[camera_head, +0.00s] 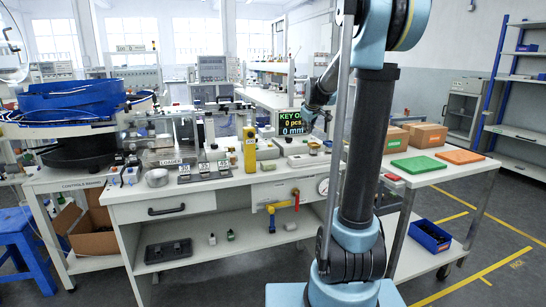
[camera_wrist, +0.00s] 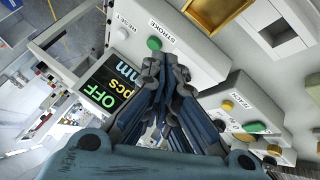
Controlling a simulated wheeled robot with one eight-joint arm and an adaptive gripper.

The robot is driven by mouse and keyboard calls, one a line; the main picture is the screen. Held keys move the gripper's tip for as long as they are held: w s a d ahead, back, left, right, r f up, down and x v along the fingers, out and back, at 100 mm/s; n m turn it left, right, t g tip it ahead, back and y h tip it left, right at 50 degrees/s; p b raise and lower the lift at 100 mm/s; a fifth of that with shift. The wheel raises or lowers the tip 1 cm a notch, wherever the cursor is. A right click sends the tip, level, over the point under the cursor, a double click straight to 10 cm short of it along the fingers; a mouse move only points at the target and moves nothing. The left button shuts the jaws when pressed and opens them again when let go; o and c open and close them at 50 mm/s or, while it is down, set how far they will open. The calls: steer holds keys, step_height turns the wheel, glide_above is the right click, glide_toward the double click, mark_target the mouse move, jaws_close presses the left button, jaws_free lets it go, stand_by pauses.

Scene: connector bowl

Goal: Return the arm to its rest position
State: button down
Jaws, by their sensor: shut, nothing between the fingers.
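My gripper (camera_wrist: 163,64) is shut and empty in the wrist view, with its dark fingertips together. It hangs over a white panel with a green button (camera_wrist: 154,43) labelled STROKE; I cannot tell the height above it. My arm (camera_head: 366,145) rises at the right of the head view, bends over at the top and comes down beside the display (camera_head: 291,121). There my gripper is small and partly covers the display's right edge. The display also shows in the wrist view (camera_wrist: 109,87), left of my fingers, with the word OFF on it.
A blue bowl feeder (camera_head: 75,100) stands at the left. Small labelled boxes (camera_head: 205,168) and a yellow post (camera_head: 249,150) stand on the bench. Right of my arm are a green tray (camera_head: 419,166), an orange tray (camera_head: 460,156) and cardboard boxes (camera_head: 424,134). A blue bin (camera_head: 430,236) is below.

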steer(key=s+f+m+g, duration=0.2)
steer(key=s+f, duration=0.4)
steer(key=s, duration=0.9)
steer(key=s+f+m+g, duration=0.2)
steer(key=s+f, duration=0.5)
steer(key=s, duration=0.9)
steer(key=s+f+m+g, duration=0.1)
steer(key=s+f+m, duration=0.2)
steer(key=s, duration=1.3)
step_height(320, 180, down, 3)
steer(key=shift+d+f+g, duration=0.15)
steer(key=shift+d+g, duration=0.25)
steer(key=shift+w, duration=0.1)
steer(key=shift+w+f, duration=0.2)
steer(key=shift+w, duration=0.25)
steer(key=shift+a, duration=0.1)
